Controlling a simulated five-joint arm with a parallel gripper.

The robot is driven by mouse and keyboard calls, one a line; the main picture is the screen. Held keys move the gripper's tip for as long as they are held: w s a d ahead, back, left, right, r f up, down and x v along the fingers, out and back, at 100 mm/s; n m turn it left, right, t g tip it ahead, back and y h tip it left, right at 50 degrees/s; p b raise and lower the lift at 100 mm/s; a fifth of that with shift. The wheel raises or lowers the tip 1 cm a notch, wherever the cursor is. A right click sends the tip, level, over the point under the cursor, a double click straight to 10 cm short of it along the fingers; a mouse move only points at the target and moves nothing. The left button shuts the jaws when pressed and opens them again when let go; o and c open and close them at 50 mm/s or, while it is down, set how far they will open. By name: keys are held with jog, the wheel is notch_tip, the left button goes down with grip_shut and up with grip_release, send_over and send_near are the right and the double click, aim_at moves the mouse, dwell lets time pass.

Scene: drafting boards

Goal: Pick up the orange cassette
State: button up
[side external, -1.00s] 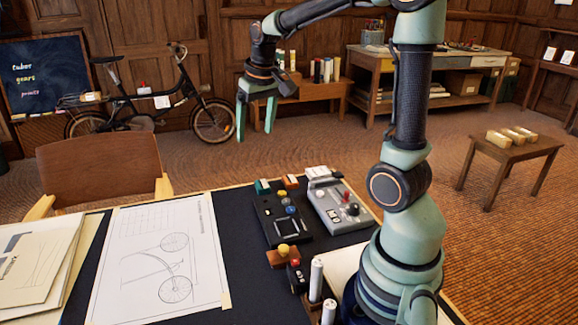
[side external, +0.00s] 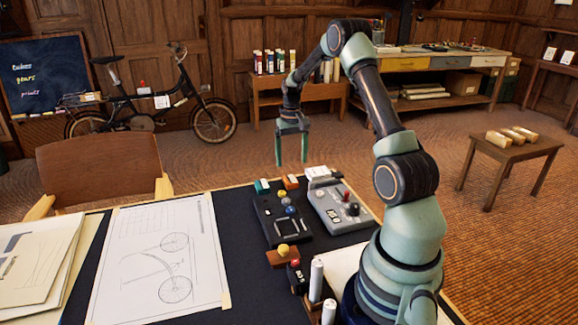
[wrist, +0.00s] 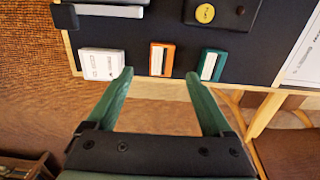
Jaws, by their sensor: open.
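The orange cassette (side external: 290,182) lies near the far edge of the dark board, between a teal cassette and a white one. In the wrist view the orange cassette (wrist: 162,58), with a pale label, shows ahead of and between the fingertips. My gripper (side external: 291,162) is open and empty, pointing down above and just beyond the far table edge in the side view. Its two green fingers also show in the wrist view (wrist: 158,76), apart, with nothing between them. The gripper does not touch the cassette.
A teal cassette (side external: 262,186) and a white cassette (wrist: 102,63) flank the orange one closely. A black control panel (side external: 283,218) and a grey device (side external: 339,207) stand nearer. A chair (side external: 100,170) is at the left. The air around the gripper is clear.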

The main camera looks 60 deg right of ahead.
aim_at(290, 179)
jog(key=f, duration=0.7)
jog(key=shift+w+f, duration=0.15)
jog(key=shift+w, duration=0.1)
grip_shut()
